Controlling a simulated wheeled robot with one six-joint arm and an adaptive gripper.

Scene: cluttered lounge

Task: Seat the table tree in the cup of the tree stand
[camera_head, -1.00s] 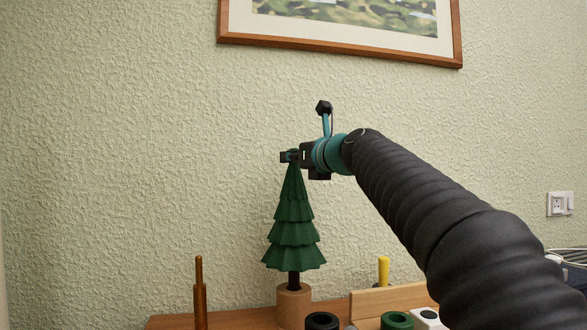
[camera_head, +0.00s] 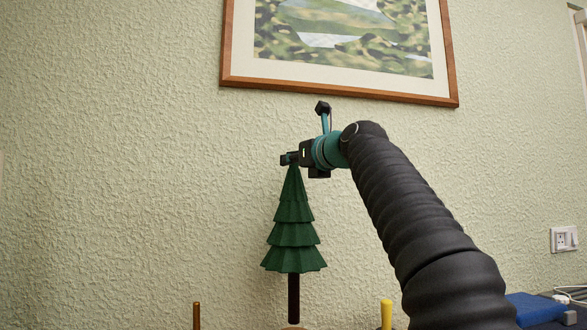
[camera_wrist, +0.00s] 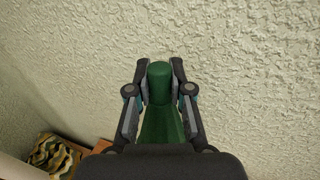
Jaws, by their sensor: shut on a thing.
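The table tree (camera_head: 294,240) is a tiered dark green cone on a dark trunk, hanging upright in the head view. My gripper (camera_head: 290,159) is shut on its tip. In the wrist view the fingers (camera_wrist: 159,78) stand on both sides of the green tip (camera_wrist: 158,70). The tree's trunk shows almost whole, its lower end at the bottom of the head view. Just below it a thin sliver of the tan wooden tree stand (camera_head: 292,328) shows, roughly in line with the trunk. The rest of the stand and its cup are out of view, so the exact gap cannot be told.
A brown post (camera_head: 196,316) stands left of the tree and a yellow peg (camera_head: 386,314) to the right. A blue object (camera_head: 535,308) lies at the lower right. A framed picture (camera_head: 340,91) hangs on the wall above.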

